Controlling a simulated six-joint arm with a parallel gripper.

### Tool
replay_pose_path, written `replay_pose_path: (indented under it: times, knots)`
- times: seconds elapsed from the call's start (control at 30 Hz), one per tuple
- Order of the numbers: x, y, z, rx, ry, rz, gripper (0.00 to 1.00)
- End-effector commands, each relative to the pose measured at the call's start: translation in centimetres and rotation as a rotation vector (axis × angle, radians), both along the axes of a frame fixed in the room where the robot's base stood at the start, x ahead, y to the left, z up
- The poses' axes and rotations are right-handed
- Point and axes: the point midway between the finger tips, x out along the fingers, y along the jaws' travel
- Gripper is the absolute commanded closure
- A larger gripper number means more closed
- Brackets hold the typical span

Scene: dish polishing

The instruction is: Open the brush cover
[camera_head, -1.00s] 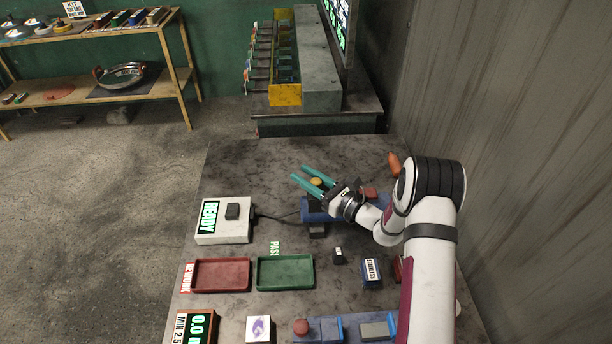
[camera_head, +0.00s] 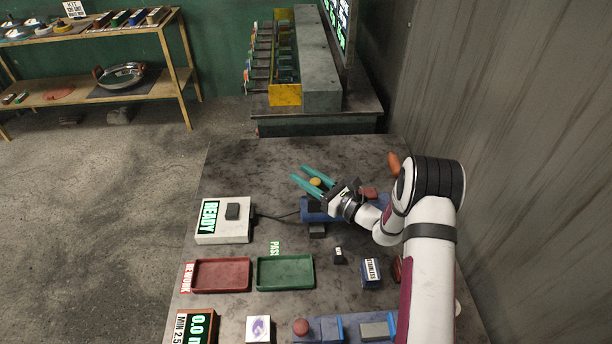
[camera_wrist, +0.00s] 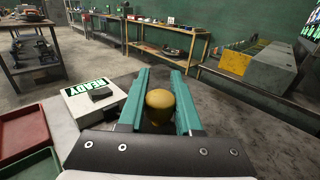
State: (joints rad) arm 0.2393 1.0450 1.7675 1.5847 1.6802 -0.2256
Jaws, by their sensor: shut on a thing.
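My gripper (camera_head: 298,172) is over the upper part of the table, its two teal fingers pointing to the upper left. A small yellow knob (camera_head: 315,182) lies between the fingers; in the wrist view the knob (camera_wrist: 160,104) fills the gap well behind the fingertips. My gripper is shut on this knob. A blue body (camera_head: 311,209) shows beside and below the gripper and is partly hidden by it. I cannot make out a separate brush cover; what is under the knob is hidden.
A white READY box (camera_head: 243,234) with a cable stands to the left. A red tray (camera_head: 193,276) and a green tray (camera_head: 260,277) lie in front. A small STAINLESS box (camera_head: 371,281) is at right. An orange handle (camera_head: 394,162) lies near the wall. The table's upper left is clear.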

Motion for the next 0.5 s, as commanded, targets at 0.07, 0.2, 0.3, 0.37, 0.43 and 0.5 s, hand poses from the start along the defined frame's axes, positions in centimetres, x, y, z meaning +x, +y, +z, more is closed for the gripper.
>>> replay_pose_path:
  times: [0.07, 0.2, 0.3, 0.37, 0.43, 0.5]
  knots:
    - [-0.1, 1.2, -0.1, 0.001, 0.002, 0.005, 1.00]
    - [-0.1, 3.7, -0.1, 0.001, 0.002, 0.006, 1.00]
    - [-0.1, 4.7, -0.1, -0.001, 0.002, 0.004, 1.00]
    - [-0.1, 5.0, -0.1, -0.001, 0.002, 0.003, 1.00]
    - [0.0, 5.0, -0.1, -0.001, 0.001, 0.002, 1.00]
    - [0.0, 5.0, -0.1, -0.001, 0.001, 0.002, 1.00]
